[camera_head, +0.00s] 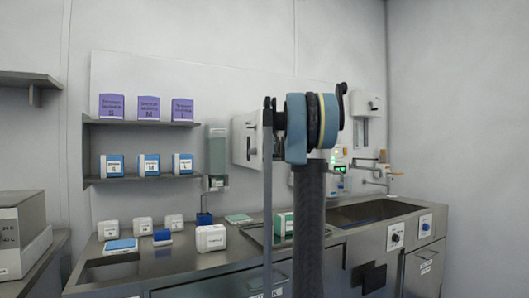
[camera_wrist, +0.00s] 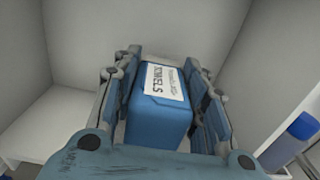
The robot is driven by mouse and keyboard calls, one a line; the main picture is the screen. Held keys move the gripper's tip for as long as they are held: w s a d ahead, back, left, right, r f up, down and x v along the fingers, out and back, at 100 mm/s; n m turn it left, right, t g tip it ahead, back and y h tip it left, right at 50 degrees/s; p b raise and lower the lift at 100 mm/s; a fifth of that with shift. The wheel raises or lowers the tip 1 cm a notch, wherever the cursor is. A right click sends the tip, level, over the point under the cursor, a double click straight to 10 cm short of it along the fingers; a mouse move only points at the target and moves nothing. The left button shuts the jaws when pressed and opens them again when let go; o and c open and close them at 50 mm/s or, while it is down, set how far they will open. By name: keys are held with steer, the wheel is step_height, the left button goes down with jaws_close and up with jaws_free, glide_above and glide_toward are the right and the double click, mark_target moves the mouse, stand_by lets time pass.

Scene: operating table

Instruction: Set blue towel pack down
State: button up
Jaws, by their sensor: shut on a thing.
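In the wrist view the blue towel pack (camera_wrist: 158,122), with a white label reading "TOWELS", sits between the two fingers of my gripper (camera_wrist: 163,66). My gripper is shut on it, one finger along each side. The pack's underside is hidden, so I cannot tell whether it touches a surface. In the head view my arm stands in the middle of the picture, and I cannot make out the gripper's fingers or the held pack there.
A steel counter (camera_head: 178,262) carries several small packs, a white box (camera_head: 211,238) and a metal tray (camera_head: 262,238). A sink (camera_head: 365,212) is to the right. Shelves (camera_head: 145,181) hold labelled boxes. In the wrist view, pale walls surround the pack, with a blue-topped object (camera_wrist: 303,126) at right.

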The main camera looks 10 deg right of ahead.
steer(key=o, duration=1.2)
steer(key=shift+o, duration=0.2)
steer(key=v, duration=1.2)
